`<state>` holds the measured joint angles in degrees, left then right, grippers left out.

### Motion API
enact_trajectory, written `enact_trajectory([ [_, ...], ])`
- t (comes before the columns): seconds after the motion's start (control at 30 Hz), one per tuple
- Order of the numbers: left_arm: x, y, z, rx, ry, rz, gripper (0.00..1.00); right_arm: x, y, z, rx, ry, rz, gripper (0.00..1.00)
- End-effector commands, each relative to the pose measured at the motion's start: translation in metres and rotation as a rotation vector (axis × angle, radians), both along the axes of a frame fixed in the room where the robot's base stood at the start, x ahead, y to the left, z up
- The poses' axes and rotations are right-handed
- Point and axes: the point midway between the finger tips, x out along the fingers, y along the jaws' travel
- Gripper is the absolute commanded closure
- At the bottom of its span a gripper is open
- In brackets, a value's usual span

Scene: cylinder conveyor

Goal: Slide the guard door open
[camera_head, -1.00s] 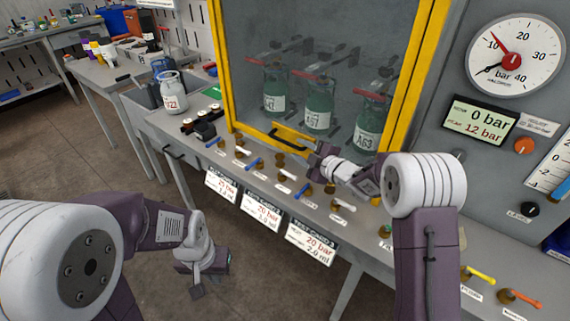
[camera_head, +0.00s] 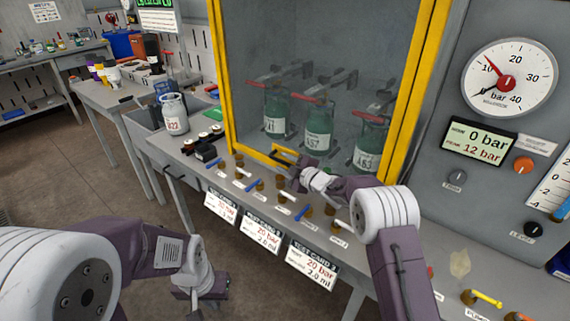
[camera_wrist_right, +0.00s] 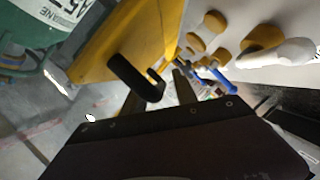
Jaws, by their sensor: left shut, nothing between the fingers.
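The guard door has a yellow frame (camera_head: 396,135) around a clear panel, standing in front of several green cylinders. Its dark handle (camera_head: 283,157) is on the lower yellow rail, left of the door's middle. The handle (camera_wrist_right: 134,76) is large in the right wrist view. My right gripper (camera_head: 291,168) is at the handle in the head view. In the wrist view its two fingers (camera_wrist_right: 160,92) are apart, with the handle's end close to them; I cannot tell whether they touch it. My left gripper (camera_head: 199,296) is shut and empty, low over the floor, away from the door.
A row of small valves with coloured levers (camera_head: 281,199) runs along the bench edge below the door. A white cylinder (camera_head: 174,114) stands left of the door. A gauge panel (camera_head: 508,78) is at the right. The floor at the left is clear.

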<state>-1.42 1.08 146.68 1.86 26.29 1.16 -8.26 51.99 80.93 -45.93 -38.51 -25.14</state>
Motion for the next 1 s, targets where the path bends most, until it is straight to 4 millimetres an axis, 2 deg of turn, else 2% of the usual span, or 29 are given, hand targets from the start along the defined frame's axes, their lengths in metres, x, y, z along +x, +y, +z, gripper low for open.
enact_trajectory([
  [0.07, 0.0, 0.0, 0.0, 0.0, 0.0, 0.0, 1.0, -0.0002, -0.0001, 0.0002, 0.0, 0.0, 0.0, 0.66],
  [0.1, 0.0, 0.0, 0.0, 0.0, 0.0, 0.0, 1.0, -0.0002, -0.0001, 0.0002, 0.0, 0.0, 0.0, 0.77],
  [0.2, 0.0, 0.0, 0.0, 0.0, 0.0, 0.0, 1.0, -0.0002, -0.0002, 0.0003, -0.001, -0.001, 0.0, 1.0],
  [1.0, 0.0, 0.0, -0.0001, 0.0, 0.0, 0.0, 1.0, -0.0005, -0.0003, -0.0002, -0.001, 0.0, 0.001, 1.0],
])
